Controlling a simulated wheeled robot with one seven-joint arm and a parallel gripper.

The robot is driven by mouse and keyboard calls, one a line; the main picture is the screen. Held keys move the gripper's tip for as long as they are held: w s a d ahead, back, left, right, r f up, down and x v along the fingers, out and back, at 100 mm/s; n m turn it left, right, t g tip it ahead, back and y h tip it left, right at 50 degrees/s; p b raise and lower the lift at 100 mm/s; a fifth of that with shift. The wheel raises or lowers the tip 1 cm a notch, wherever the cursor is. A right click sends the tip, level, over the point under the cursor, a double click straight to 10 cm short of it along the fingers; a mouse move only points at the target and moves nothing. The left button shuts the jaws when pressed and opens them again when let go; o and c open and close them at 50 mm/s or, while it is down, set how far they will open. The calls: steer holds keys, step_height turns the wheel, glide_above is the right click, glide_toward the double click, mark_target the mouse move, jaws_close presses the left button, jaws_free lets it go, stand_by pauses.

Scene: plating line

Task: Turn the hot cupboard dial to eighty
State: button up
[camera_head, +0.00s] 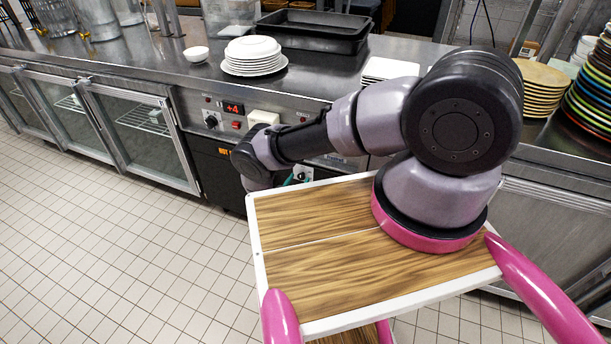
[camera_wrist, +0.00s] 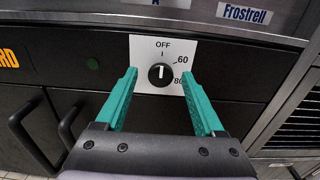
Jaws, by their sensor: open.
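The hot cupboard dial (camera_wrist: 161,75) is a round black knob on a white plate (camera_wrist: 146,48) marked OFF, 60 and 80. Its white pointer line stands upright, toward OFF. My gripper (camera_wrist: 159,76) is open, with one teal finger on each side of the dial and a visible gap on both sides. I cannot tell whether the fingertips reach as deep as the knob. In the head view, the dial (camera_head: 302,174) shows small beyond my wooden top, and my arm hides most of the gripper there.
Another control panel with a red display (camera_head: 233,108) is on the counter front. Stacked white plates (camera_head: 254,57) stand on the counter. The tiled floor at left is clear.

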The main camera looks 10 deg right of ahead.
steer(key=shift+w+d, duration=0.45)
steer(key=shift+w, duration=0.1)
jaws_close()
